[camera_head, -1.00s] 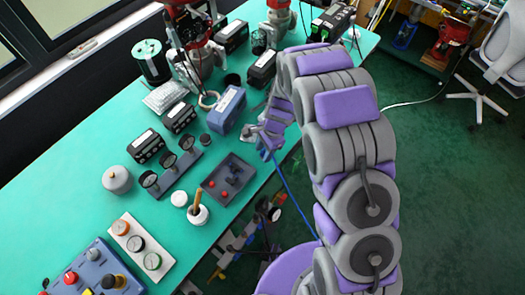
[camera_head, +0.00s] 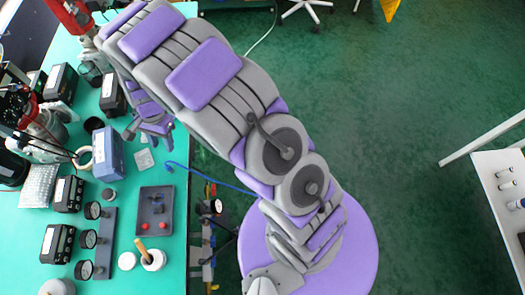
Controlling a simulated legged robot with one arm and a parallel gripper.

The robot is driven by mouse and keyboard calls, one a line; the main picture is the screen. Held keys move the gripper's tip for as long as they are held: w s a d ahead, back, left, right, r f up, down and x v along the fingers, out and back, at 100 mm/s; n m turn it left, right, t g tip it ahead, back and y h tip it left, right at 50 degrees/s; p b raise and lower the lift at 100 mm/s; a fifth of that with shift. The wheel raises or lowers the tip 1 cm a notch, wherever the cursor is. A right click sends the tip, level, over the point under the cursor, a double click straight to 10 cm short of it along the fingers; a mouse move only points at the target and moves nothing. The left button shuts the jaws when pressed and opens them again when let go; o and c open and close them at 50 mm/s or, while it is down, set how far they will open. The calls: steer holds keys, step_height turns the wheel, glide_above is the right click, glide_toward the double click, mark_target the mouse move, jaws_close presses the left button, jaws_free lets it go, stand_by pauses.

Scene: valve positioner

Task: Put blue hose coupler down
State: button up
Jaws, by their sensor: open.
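The blue hose (camera_head: 212,178) runs from beside my base across the right edge of the green table. Its blue coupler end (camera_head: 168,167) appears at the tabletop near that edge, just below my gripper in the picture. My gripper (camera_head: 150,137) is open over the table, with its dark fingers spread. The coupler looks apart from the fingers, though it is small and I cannot tell its exact height.
A blue-grey box (camera_head: 107,154) stands left of my gripper. A dark tray (camera_head: 155,222) with red knobs, a white holder with a wooden handle (camera_head: 152,258) and gauges (camera_head: 88,239) are nearby. A tool rack (camera_head: 208,235) hangs beside the table edge.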

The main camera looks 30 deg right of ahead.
steer(key=s+d+r+n, duration=0.4)
steer(key=s+d+r, duration=0.6)
steer(key=d+r, duration=0.45)
steer(key=s+d+r+n+h, duration=0.1)
steer(key=s+d+r+n, duration=0.1)
steer(key=s, duration=0.7)
steer(key=s+d+r+n+h, duration=0.1)
steer(key=s+d+r+n, duration=0.1)
steer(key=s+d+r, duration=0.2)
steer(key=s+d, duration=0.3)
steer(key=s, duration=0.3)
steer(key=shift+r+n, duration=0.2)
steer(key=shift+n, duration=0.2)
steer(key=shift+w, duration=0.1)
